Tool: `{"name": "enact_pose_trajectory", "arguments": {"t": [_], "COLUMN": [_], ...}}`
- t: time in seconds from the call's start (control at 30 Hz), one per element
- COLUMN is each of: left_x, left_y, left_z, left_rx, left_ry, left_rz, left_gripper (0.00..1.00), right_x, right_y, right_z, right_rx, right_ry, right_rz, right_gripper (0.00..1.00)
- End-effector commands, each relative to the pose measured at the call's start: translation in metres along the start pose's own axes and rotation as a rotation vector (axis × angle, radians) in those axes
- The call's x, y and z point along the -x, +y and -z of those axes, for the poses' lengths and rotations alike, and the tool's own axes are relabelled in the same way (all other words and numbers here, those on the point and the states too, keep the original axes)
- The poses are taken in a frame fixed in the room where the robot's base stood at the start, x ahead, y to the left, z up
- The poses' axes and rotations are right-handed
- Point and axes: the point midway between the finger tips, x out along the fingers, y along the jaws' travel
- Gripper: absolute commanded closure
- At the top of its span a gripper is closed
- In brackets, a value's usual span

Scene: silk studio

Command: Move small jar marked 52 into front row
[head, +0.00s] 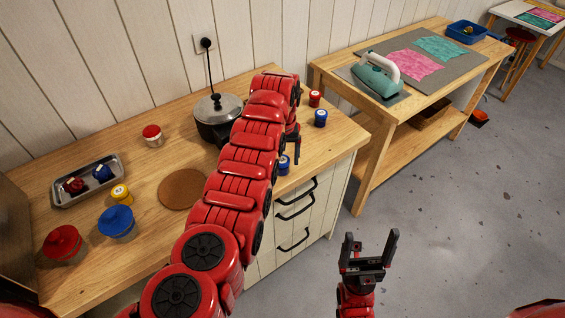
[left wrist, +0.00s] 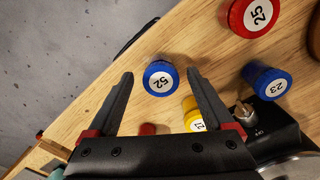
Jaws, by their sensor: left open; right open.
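The small jar marked 52 has a blue lid with a white label and stands upright on the wooden counter near its front edge. It shows in the left wrist view (left wrist: 160,78), between and just beyond the fingertips of my open left gripper (left wrist: 161,74). In the head view the blue-lidded jar (head: 283,166) beside my left gripper (head: 292,150) appears to be the same one, partly hidden by my arm. I cannot tell whether the fingers touch it. My right gripper (head: 369,250) is open and empty over the floor, off the counter.
Nearby stand a red jar marked 25 (left wrist: 255,15), a blue jar marked 23 (left wrist: 267,82) and a yellow jar marked 27 (left wrist: 195,122). A pot (head: 216,112) stands behind my arm. Red (head: 315,98) and blue (head: 320,118) jars stand at the counter's right end.

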Motion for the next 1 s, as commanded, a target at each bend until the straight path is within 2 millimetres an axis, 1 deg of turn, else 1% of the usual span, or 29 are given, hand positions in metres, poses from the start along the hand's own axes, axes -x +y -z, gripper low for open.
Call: {"name": "enact_pose_trajectory", "arguments": {"t": [0.03, 0.1, 0.17, 0.2, 0.33, 0.4, 0.6, 1.0], "left_x": [0.007, 0.025, 0.042, 0.054, 0.075, 0.084, 0.097, 0.099], "left_y": [0.0, 0.0, 0.0, 0.0, -0.001, -0.001, 0.0, 0.0], "left_z": [0.002, 0.002, 0.002, 0.002, 0.0, 0.001, 0.0, 0.0], "left_rx": [0.0, 0.001, 0.001, 0.001, 0.001, 0.0, -0.001, 0.0], "left_ry": [0.008, 0.009, 0.009, 0.009, 0.002, 0.001, 0.001, 0.0], "left_rz": [-0.002, -0.003, -0.003, -0.004, 0.0, -0.002, -0.001, 0.0], "left_gripper": [0.14, 0.14, 0.14, 0.14, 0.14, 0.14, 0.14, 0.14], "right_x": [0.009, 0.018, 0.025, 0.028, 0.033, 0.031, 0.032, 0.032], "right_y": [0.0, -0.001, -0.001, -0.001, -0.002, -0.002, -0.002, -0.002], "right_z": [-0.001, -0.003, -0.004, -0.005, -0.006, -0.005, -0.005, -0.005], "right_rx": [0.0, 0.0, 0.0, 0.0, 0.0, 0.0, 0.0, 0.0], "right_ry": [0.0, 0.0, 0.0, 0.0, 0.0, 0.0, 0.0, 0.0], "right_rz": [0.0, 0.0, 0.0, 0.0, 0.0, 0.0, 0.0, 0.0], "right_gripper": [0.14, 0.14, 0.14, 0.14, 0.14, 0.14, 0.14, 0.14]}}
